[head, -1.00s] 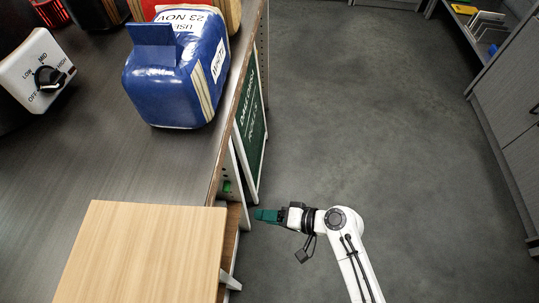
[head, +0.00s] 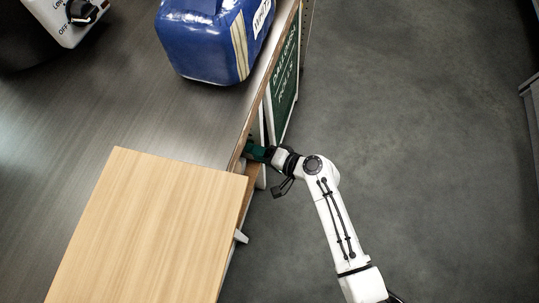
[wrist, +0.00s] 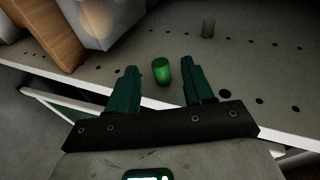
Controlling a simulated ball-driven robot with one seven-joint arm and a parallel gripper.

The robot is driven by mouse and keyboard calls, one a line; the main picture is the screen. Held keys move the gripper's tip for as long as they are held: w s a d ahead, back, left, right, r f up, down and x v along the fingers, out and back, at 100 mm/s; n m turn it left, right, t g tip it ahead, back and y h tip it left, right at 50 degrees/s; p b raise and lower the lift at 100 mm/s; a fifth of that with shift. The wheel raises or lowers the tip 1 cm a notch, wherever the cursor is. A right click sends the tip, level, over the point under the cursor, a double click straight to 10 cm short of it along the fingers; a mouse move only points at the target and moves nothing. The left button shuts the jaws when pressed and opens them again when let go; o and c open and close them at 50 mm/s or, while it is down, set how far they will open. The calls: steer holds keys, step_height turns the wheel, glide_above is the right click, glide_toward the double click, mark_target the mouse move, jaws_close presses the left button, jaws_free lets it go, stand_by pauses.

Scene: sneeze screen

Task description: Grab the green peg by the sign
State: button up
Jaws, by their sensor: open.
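The green peg (wrist: 161,71) stands out from a pale perforated panel (wrist: 240,75) in the wrist view. My gripper (wrist: 155,80) is open, with one dark green finger on each side of the peg's line; the peg shows between the fingertips and I see no contact. In the head view my gripper (head: 254,152) reaches in at the counter's side, beside the green sign (head: 284,85). The peg is hidden there.
A white-edged frame (wrist: 60,108) lies close by the left finger. The wooden board (head: 150,225) and blue loaf bag (head: 205,40) rest on the counter (head: 110,95). Open floor (head: 420,130) lies right.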

steer(key=shift+w+a+f, duration=0.2)
steer(key=shift+w+a, duration=0.05)
steer(key=shift+a, duration=0.15)
jaws_close()
stand_by(0.4)
